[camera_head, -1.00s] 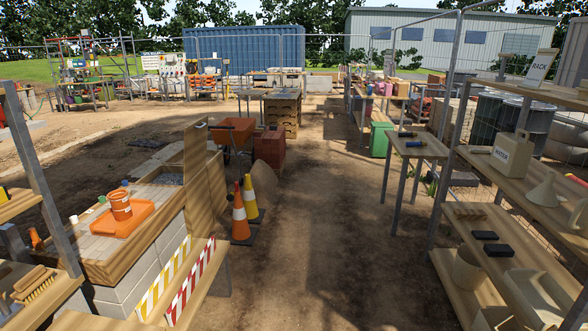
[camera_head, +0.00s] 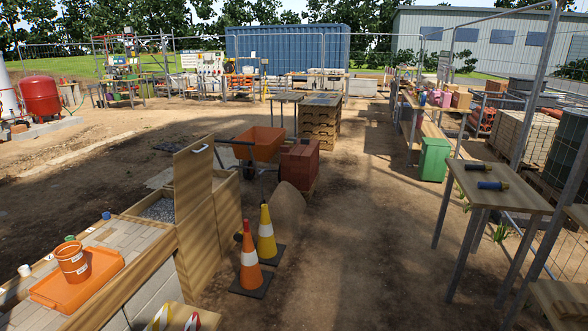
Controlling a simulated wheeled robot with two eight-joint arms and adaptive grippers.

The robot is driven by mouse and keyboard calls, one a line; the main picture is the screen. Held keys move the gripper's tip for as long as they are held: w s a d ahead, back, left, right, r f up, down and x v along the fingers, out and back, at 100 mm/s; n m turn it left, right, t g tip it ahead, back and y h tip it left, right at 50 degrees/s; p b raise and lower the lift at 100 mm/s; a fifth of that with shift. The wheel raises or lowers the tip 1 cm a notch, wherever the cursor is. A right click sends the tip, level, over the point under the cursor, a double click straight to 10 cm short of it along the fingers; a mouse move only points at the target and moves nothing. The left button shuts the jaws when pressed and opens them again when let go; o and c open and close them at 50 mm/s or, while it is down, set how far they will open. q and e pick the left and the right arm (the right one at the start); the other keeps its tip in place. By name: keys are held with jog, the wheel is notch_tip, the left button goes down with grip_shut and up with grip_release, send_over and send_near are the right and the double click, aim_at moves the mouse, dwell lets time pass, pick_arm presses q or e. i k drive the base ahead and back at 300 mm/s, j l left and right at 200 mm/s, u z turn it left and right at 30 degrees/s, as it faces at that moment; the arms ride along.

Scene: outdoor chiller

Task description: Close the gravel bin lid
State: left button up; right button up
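The gravel bin (camera_head: 226,205) is a wooden box at the far end of the paved bench on the left. Grey gravel (camera_head: 160,209) shows inside it. Its wooden lid (camera_head: 193,180) stands upright, open, with a pale handle (camera_head: 201,149) near its top edge. Neither of my grippers is in view, so I cannot see how they stand relative to the lid.
An orange tray (camera_head: 50,291) with an orange bucket (camera_head: 73,263) sits on the paved bench. Two traffic cones, orange (camera_head: 249,262) and yellow (camera_head: 266,235), stand right of the bin. A wooden table (camera_head: 500,190) stands at right. Open dirt lies between.

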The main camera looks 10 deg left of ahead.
aim_at(193, 164)
jog(key=i+l+u, duration=0.1)
jog(key=i+u, duration=0.3)
jog(key=i+l+u, duration=0.3)
jog(key=i+u, duration=0.15)
jog(key=i+l+u, duration=0.4)
jog(key=i+l, duration=0.25)
jog(key=i+l+u, duration=0.1)
jog(key=i+l, duration=0.2)
jog(key=l, duration=0.15)
jog(key=i+l, duration=0.25)
jog(key=l, duration=0.15)
